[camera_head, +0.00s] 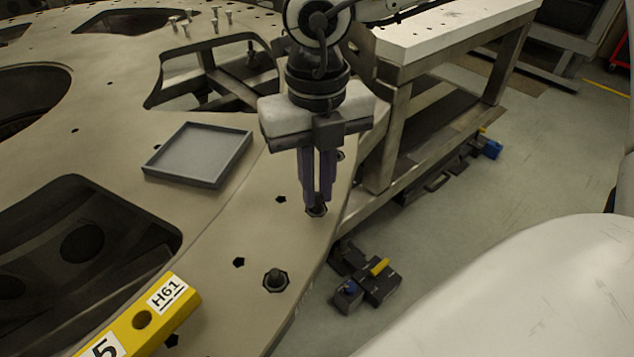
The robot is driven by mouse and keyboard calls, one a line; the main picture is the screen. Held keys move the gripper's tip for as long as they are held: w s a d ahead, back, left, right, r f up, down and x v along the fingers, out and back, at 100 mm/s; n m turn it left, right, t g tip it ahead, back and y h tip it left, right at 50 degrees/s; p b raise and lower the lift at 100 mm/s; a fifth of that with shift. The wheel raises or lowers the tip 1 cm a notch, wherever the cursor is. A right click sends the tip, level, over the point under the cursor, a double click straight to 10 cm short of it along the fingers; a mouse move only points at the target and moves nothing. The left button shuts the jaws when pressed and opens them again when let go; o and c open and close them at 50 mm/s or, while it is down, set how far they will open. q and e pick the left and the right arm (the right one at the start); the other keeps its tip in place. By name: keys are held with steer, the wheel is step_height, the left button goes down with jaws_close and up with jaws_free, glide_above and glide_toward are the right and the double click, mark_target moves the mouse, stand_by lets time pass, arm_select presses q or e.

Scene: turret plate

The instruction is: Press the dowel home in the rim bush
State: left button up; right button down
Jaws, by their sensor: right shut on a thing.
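My right gripper (318,202) points straight down over the rim of the large beige turret plate (215,230). Its two purple-grey fingers are nearly together, shut on the dowel, which is mostly hidden between them. The fingertips are right at a dark rim bush (317,212) near the plate's outer edge. I cannot tell how deep the dowel sits in this bush. A second dark bush (276,281) with a knob-like top stands nearer along the rim, apart from the gripper. My left gripper is not in view.
A shallow grey tray (186,184) lies empty on the plate. Several small pins (214,22) stand at the back. A yellow bar marked H61 (142,320) lies at the front left. Large cut-outs open the plate. A metal bench (440,35) stands behind; dark blocks (365,278) lie on the floor.

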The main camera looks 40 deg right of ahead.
steer(key=shift+f+b, duration=0.55)
steer(key=shift+b, duration=0.05)
stand_by(0.9)
steer(key=c, duration=1.9)
jaws_free()
steer(key=shift+o, duration=0.2)
steer(key=shift+r, duration=0.1)
steer(key=shift+r+p, duration=1.55)
steer(key=shift+r, duration=1.95)
